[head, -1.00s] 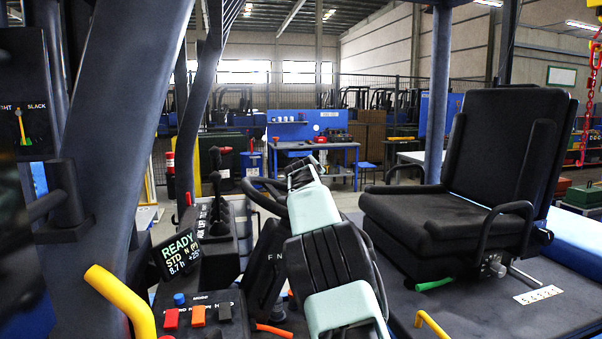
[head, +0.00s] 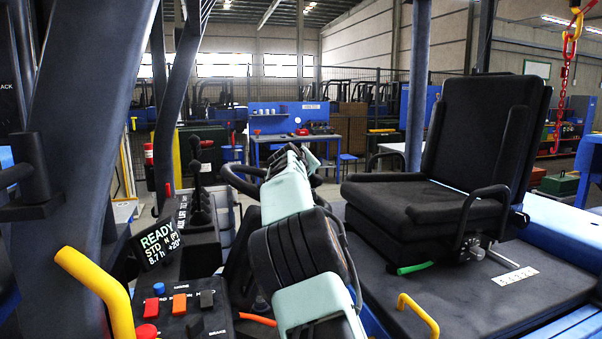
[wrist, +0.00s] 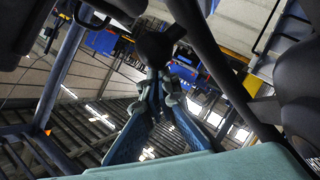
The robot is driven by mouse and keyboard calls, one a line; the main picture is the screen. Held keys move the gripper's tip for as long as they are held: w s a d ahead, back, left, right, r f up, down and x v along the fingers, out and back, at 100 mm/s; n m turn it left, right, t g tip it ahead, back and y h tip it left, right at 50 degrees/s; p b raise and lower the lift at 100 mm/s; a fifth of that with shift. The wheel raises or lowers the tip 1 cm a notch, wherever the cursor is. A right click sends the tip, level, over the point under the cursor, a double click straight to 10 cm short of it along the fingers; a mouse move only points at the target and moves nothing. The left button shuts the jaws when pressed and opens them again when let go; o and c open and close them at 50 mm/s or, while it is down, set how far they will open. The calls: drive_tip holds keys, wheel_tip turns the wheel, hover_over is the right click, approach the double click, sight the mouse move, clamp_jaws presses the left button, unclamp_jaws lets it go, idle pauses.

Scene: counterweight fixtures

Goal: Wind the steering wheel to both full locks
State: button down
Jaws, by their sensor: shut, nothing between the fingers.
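The steering wheel (head: 240,181) is a black rim behind my arm in the head view, left of the seat. My arm hides much of it. In the wrist view, dark curved bars and a dark rounded knob-like part (wrist: 155,46) lie ahead; I cannot tell for sure which belong to the wheel. My gripper (wrist: 160,80) shows there with its bluish fingers drawn together at the tips, just below the knob-like part. I cannot tell whether they touch it. In the head view my arm hides the fingers.
A black seat (head: 468,160) stands on the right. A console with a READY display (head: 160,244), coloured buttons and levers (head: 197,185) is at the left. Yellow handles (head: 98,290) and dark posts (head: 418,90) stand close around. A red chain (head: 563,85) hangs at upper right.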

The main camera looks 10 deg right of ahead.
drive_tip(key=shift+s+d+f+m+g+h+p, duration=0.15)
drive_tip(key=shift+s+d+m+g+h+p, duration=0.1)
drive_tip(key=shift+s+d+m+g+h, duration=0.35)
drive_tip(key=shift+s+d+f+m+g+h+p, duration=0.15)
drive_tip(key=shift+s+d+m+g+h+p, duration=0.2)
drive_tip(key=shift+s+m+g+h, duration=0.45)
drive_tip(key=shift+s+d+p, duration=0.35)
drive_tip(key=shift+s+p, duration=0.1)
drive_tip(key=shift+s, duration=0.35)
drive_tip(key=s+g+p, duration=0.1)
drive_tip(key=s+m+g+h+p, duration=0.1)
drive_tip(key=p, duration=0.1)
drive_tip(key=s+g+h+p, duration=0.1)
drive_tip(key=shift+s+d+m+p, duration=0.1)
drive_tip(key=shift+d+m+p, duration=0.2)
drive_tip(key=shift+m, duration=0.1)
drive_tip(key=shift+s+f+m+g+h+p, duration=0.15)
drive_tip(key=shift+s+m+g+h+p, duration=0.15)
drive_tip(key=shift+s+m+g+p, duration=0.55)
drive_tip(key=shift+a+n+p, duration=0.1)
drive_tip(key=shift+n+p, duration=0.15)
drive_tip(key=shift+p, duration=0.1)
